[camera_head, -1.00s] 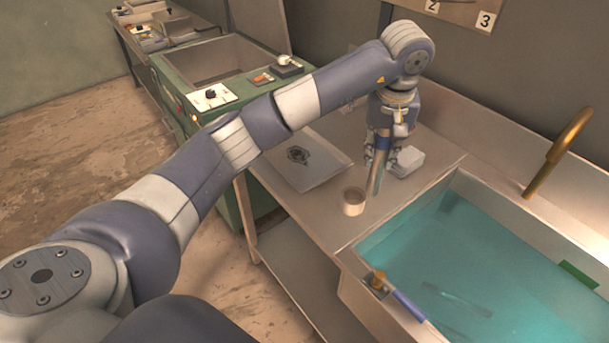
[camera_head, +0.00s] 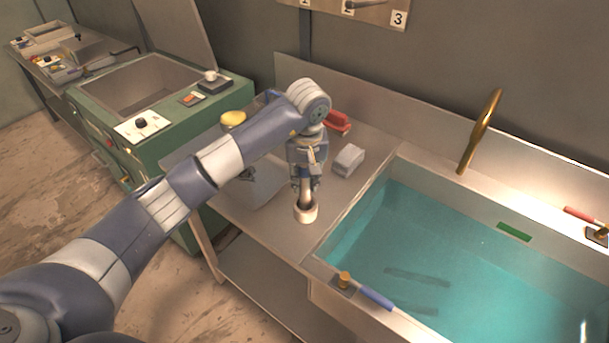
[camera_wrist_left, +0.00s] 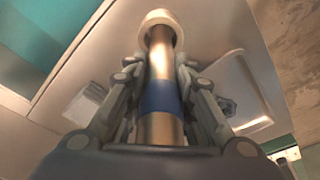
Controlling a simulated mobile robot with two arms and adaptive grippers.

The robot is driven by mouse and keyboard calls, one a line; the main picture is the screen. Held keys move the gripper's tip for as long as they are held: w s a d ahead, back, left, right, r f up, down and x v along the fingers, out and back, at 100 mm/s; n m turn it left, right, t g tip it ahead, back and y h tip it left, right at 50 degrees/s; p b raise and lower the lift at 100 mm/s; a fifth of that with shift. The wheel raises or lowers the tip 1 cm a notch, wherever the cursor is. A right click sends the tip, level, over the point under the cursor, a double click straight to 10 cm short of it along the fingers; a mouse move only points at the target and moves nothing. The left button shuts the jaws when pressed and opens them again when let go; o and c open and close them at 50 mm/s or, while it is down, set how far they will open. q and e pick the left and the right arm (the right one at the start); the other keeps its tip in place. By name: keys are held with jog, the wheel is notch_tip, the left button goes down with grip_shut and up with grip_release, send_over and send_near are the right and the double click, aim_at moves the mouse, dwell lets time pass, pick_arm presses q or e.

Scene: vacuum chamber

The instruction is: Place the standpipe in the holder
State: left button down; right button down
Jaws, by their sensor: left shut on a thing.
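The standpipe is a brass tube (camera_head: 305,194) with a blue band; it also shows in the left wrist view (camera_wrist_left: 160,65). My left gripper (camera_head: 304,182) is shut on it around the blue band, and the fingers (camera_wrist_left: 158,105) flank it in the wrist view. The holder is a short, pale round cup (camera_head: 306,213) standing on the metal counter just below the gripper. In the wrist view the pipe's far end appears to be within the holder's rim (camera_wrist_left: 158,17). How deep it sits is hidden. My right gripper is not in view.
A water-filled sink (camera_head: 335,242) with a brass faucet (camera_head: 483,130) lies right of the holder. A pale box (camera_head: 348,160) and a red object (camera_head: 338,122) stand behind. A flat tray (camera_head: 257,190) lies left. A blue-handled tool (camera_head: 377,297) rests on the sink's front edge.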

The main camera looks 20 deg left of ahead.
pick_arm(q)
jog(key=shift+f, duration=0.3)
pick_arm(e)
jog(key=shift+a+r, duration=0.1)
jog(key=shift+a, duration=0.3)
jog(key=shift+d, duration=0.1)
pick_arm(q)
jog(key=shift+f, duration=0.15)
jog(key=c, duration=1.6)
grip_release()
jog(key=shift+o, duration=1.3)
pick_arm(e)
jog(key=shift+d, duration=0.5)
